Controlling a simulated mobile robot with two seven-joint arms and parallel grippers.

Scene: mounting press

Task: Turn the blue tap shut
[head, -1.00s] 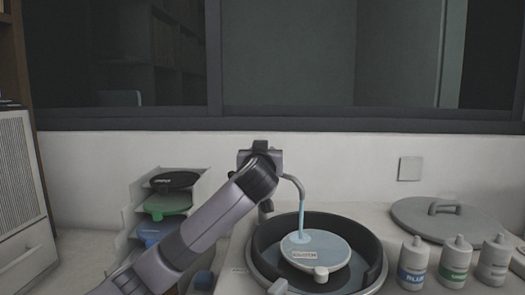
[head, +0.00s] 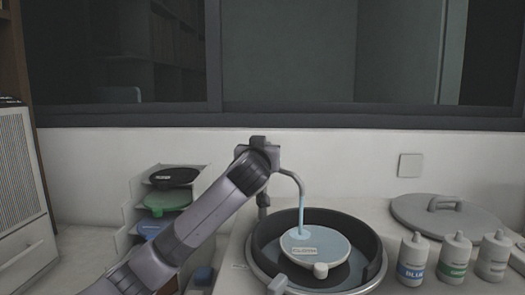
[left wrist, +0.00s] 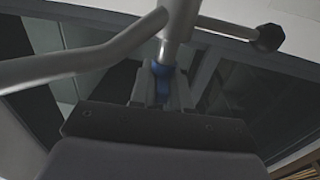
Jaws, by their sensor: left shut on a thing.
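My left gripper (head: 258,148) is at the top of the grey tap pipe (head: 299,187), behind the basin, with its wrist hiding most of the tap from the head view. In the left wrist view the blue tap handle (left wrist: 164,84) sits between the fingers of the left gripper (left wrist: 160,90), which is shut on it. A pale blue stream (head: 301,216) runs from the spout onto a round grey-blue disc (head: 330,252) in the dark round press basin (head: 369,245). My right gripper is not in view.
A grey lid (head: 475,222) lies at the right. Three bottles stand before it, including a blue-labelled one (head: 412,259) and a green-labelled one (head: 454,258). A stepped rack (head: 135,190) with coloured discs stands left of the basin. A wall with windows closes the back.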

